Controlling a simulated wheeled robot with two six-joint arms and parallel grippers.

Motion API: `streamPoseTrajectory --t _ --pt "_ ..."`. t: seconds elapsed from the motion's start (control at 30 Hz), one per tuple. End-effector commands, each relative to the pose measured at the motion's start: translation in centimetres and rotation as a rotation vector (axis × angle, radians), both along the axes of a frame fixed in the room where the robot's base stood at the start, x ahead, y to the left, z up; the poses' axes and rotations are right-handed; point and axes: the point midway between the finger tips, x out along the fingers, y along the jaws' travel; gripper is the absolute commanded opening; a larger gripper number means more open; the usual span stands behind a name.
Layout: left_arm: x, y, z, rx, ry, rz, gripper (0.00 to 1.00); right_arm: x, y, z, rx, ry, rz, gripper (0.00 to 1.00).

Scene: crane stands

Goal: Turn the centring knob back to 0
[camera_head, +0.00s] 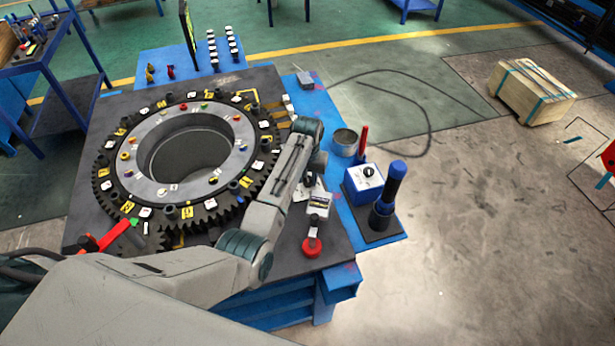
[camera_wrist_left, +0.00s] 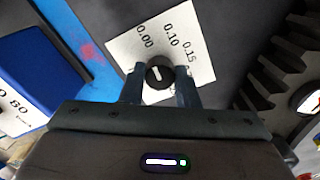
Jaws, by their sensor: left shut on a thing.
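The centring knob (camera_wrist_left: 160,72) is small, round and black with a white pointer mark. It sits on a white scale plate (camera_wrist_left: 205,62) marked 0.00, 0.10 and 0.15. The pointer mark slants to the upper left, on the 0.00 side; I cannot tell its exact reading. My left gripper (camera_wrist_left: 160,88) is shut on the knob, one finger on each side. In the head view my left gripper (camera_head: 312,177) reaches down over the plate, right of the big gear ring (camera_head: 125,168), and the knob is mostly hidden. My right gripper is not in view.
A small device with a red-knobbed lever (camera_head: 312,247) stands just in front of the gripper. To the right are a blue box with a dial (camera_head: 364,183), a dark blue-topped post (camera_head: 390,188) and a metal cup (camera_head: 345,142). A red-handled tool (camera_head: 105,237) lies at the ring's front left.

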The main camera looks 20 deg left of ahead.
Motion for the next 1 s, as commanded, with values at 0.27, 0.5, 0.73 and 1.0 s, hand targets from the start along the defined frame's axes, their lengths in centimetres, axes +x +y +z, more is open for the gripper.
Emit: streamPoseTrajectory --t 0.27,0.5,0.73,1.0 --pt "0.08 0.01 0.12 0.0 -0.002 0.085 0.06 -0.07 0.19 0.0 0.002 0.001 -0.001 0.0" --pt "0.09 0.02 0.13 0.0 -0.003 0.102 0.06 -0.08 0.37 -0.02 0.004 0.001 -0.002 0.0" --pt "0.1 0.02 0.13 0.0 -0.003 0.101 0.06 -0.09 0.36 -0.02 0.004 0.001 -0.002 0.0" --pt "0.06 0.01 0.08 0.0 -0.002 0.1 0.5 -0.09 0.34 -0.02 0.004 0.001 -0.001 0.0"
